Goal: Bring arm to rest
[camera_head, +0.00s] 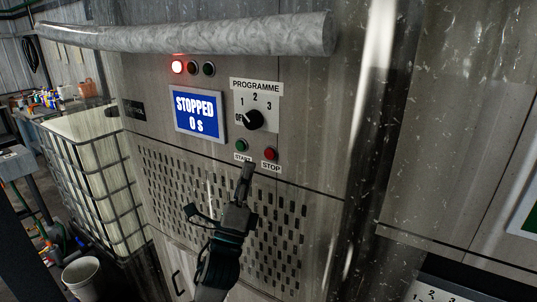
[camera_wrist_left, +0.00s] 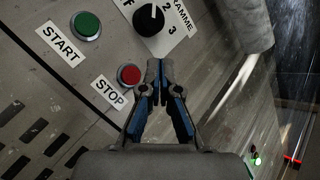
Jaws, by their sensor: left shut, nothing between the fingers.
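My left gripper (camera_head: 247,170) is shut and empty, just below the START and STOP buttons on the metal panel. In the left wrist view, its closed fingertips (camera_wrist_left: 158,66) are beside the red STOP button (camera_wrist_left: 129,75); I cannot tell whether they touch the panel. The green START button (camera_head: 241,145) and the red STOP button (camera_head: 270,154) sit under the programme knob (camera_head: 254,120). The blue screen (camera_head: 198,113) reads "STOPPED 0 s". The red lamp (camera_head: 177,67) above it is lit. My right gripper is not in view.
A thick grey horizontal pipe (camera_head: 200,35) runs across the top of the panel. A caged white tank (camera_head: 90,170) stands at the left, with a white bucket (camera_head: 82,278) on the floor. A perforated grille (camera_head: 180,180) lies below the buttons. Another cabinet (camera_head: 450,130) is at the right.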

